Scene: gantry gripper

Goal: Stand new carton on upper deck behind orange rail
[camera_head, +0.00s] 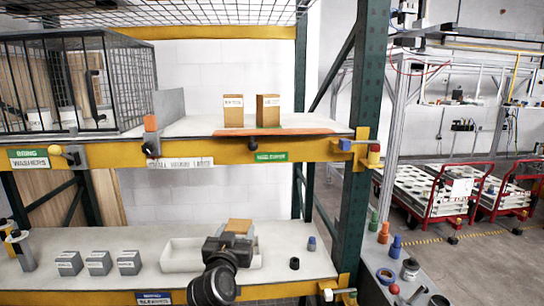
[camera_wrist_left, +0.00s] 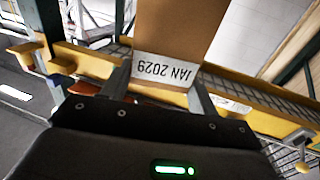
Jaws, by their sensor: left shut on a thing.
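My left gripper (camera_head: 235,238) is low in the head view, in front of the lower shelf. It is shut on a brown carton (camera_head: 239,225), whose top shows above the jaws. In the left wrist view the held carton (camera_wrist_left: 178,28) sits between the two fingers, its white label reading "JAN 2029" upside down. The upper deck (camera_head: 200,126) is above, with the orange rail (camera_head: 275,132) lying along its front part. Two brown cartons with white labels, a left one (camera_head: 233,115) and a right one (camera_head: 268,114), stand upright behind the rail with a gap between them. My right gripper is not in view.
A black wire cage (camera_head: 130,85) and grey panel (camera_head: 169,105) occupy the deck's left. A green upright (camera_head: 362,100) bounds the right. The deck right of the cartons is clear. Below are a white tray (camera_head: 178,257) and several grey boxes (camera_head: 98,262).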

